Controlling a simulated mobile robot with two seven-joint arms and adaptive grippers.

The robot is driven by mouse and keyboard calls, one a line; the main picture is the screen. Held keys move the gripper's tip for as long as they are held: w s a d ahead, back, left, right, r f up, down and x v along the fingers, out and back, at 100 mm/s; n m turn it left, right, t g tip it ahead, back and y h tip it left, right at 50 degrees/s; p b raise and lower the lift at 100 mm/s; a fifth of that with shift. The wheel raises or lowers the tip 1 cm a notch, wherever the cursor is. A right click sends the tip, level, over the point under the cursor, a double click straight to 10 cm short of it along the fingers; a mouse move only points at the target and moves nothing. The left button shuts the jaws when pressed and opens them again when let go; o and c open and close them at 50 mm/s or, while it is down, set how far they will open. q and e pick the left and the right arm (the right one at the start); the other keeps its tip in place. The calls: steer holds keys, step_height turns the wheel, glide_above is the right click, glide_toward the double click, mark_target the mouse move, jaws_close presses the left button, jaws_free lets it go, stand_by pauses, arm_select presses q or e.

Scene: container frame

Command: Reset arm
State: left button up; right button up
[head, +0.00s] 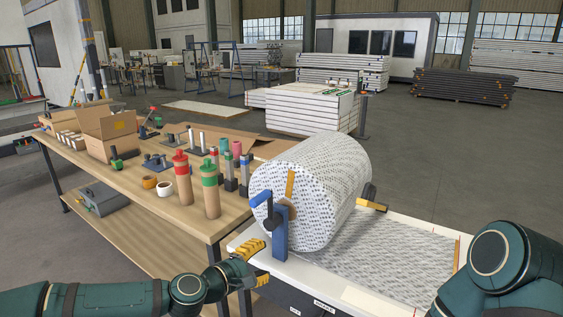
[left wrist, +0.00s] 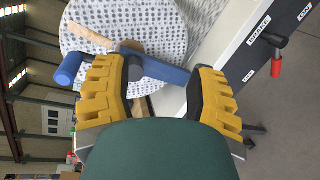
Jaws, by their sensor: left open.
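My left gripper (head: 256,265) is open near the white machine's front left corner, below and left of the large patterned roll (head: 335,185). In the left wrist view its yellow fingers (left wrist: 160,92) are spread wide, with nothing clasped between them. Beyond them are the roll (left wrist: 125,22), a blue bracket (left wrist: 158,68) and a blue handle (left wrist: 68,69). In the head view the blue bracket (head: 281,232) stands upright at the roll's near end and the blue handle (head: 262,199) points left. My right arm (head: 500,262) shows bent at the right edge; its gripper is outside the view.
The white machine bed (head: 345,285) carries patterned sheet. A wooden workbench (head: 140,205) to its left holds bottles, tape rolls, clamps and a cardboard box (head: 108,134). A grey toolbox (head: 101,198) is below. Floor (head: 430,160) beyond the machine is clear.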

arm_select(q)
steer(key=s+d+f+m+g+y, duration=0.1)
steer(key=s+d+f+m+g, duration=0.25)
steer(key=s+f, duration=0.4)
steer(key=s+d+f+m+g+y, duration=0.1)
steer(key=s+d+f+m+g, duration=0.3)
steer(key=f, duration=0.6)
steer(key=s+a+f+m+g+y, duration=0.3)
steer(key=s+a+f, duration=0.5)
steer(key=s, duration=0.4)
steer(key=shift+a+f+m+y, duration=0.3)
steer(key=shift+f+m+y, duration=0.3)
steer(key=shift+f+m, duration=0.35)
steer(key=shift+s+r, duration=0.1)
steer(key=shift+r, duration=0.05)
